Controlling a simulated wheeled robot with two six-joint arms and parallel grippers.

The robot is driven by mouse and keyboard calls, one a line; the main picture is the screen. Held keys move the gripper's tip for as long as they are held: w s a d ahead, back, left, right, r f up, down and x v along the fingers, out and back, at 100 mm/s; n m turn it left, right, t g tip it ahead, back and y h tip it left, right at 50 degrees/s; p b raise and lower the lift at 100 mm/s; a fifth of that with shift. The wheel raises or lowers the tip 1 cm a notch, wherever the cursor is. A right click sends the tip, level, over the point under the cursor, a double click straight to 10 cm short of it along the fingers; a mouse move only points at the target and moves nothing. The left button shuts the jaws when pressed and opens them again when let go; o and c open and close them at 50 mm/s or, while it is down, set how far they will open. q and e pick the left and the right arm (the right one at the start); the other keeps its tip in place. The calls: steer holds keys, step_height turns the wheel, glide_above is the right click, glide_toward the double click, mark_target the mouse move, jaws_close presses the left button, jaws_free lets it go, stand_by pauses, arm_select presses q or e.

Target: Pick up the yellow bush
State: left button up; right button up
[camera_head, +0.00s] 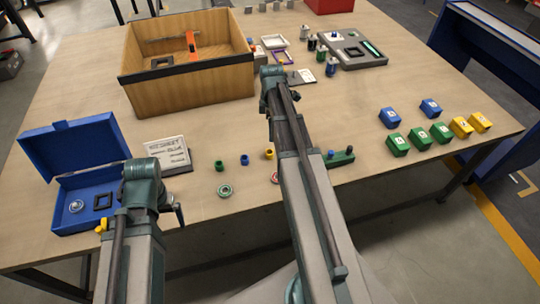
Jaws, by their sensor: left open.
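The yellow bush (269,154) stands upright on the table, just left of my right arm. A blue bush (244,160) and a green bush (219,165) stand in a row to its left. My left gripper (178,214) shows only as a small dark part beside the wrist, near the blue box; it is open and apart from the bushes. My right arm reaches up across the table beyond the bush. Only a dark bit of the right gripper (264,105) shows beside its wrist, and its jaws are hidden.
An open blue box (62,208) lies at left, with a printed card (167,153) beside it. A green ring (224,190) lies before the bushes. A wooden crate (190,92) stands behind. Several coloured blocks, including a yellow one (461,127), sit at right.

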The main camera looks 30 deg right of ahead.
mark_target(269, 151)
step_height(269, 151, down, 8)
steer(key=b, duration=0.7)
steer(key=shift+r, duration=0.2)
steer(key=f+b, duration=0.3)
steer(key=a+f+b, duration=0.1)
steer(key=f+b, duration=0.1)
steer(key=shift+f, duration=0.2)
steer(key=shift+r, duration=0.1)
jaws_close()
